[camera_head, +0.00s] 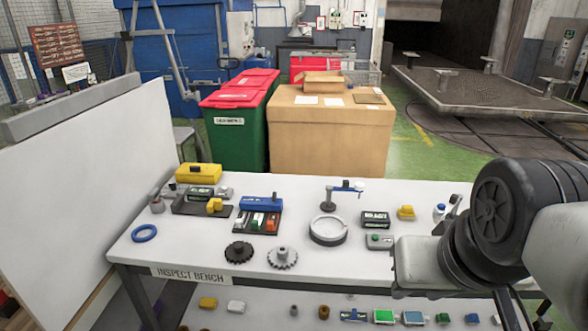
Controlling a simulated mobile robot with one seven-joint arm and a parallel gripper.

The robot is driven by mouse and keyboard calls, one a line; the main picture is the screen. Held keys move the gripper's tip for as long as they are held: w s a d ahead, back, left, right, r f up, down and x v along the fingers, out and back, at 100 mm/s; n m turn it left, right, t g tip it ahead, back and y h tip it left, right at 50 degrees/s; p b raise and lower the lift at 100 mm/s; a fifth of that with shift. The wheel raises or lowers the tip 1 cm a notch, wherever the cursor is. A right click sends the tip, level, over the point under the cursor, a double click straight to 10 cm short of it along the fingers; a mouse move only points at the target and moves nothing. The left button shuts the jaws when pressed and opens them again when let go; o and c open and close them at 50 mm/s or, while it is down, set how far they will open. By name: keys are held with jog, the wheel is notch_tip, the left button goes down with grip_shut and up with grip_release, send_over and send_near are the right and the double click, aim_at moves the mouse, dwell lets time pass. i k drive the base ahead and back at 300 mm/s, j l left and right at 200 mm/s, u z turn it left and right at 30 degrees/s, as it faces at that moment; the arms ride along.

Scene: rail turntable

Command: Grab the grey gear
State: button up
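The grey gear (283,257) lies flat near the front edge of the white inspect bench (190,258), with its hub facing up. A black gear (239,251) lies just to its left, with a small gap between them. My arm reaches in from the right, and the light grey block at its end (417,262) is over the bench's right part, well to the right of the grey gear. No fingertips show, so I cannot tell whether my gripper is open or shut.
A ring-shaped stand (328,231) stands behind and right of the grey gear. A blue-lidded organiser (262,205) is behind the gears, and a blue tape roll (144,233) lies left. A small grey device (379,241) is near my arm. A lower shelf holds several small items.

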aim_at(282, 256)
jog(key=i+j, duration=1)
jog(key=j, duration=0.25)
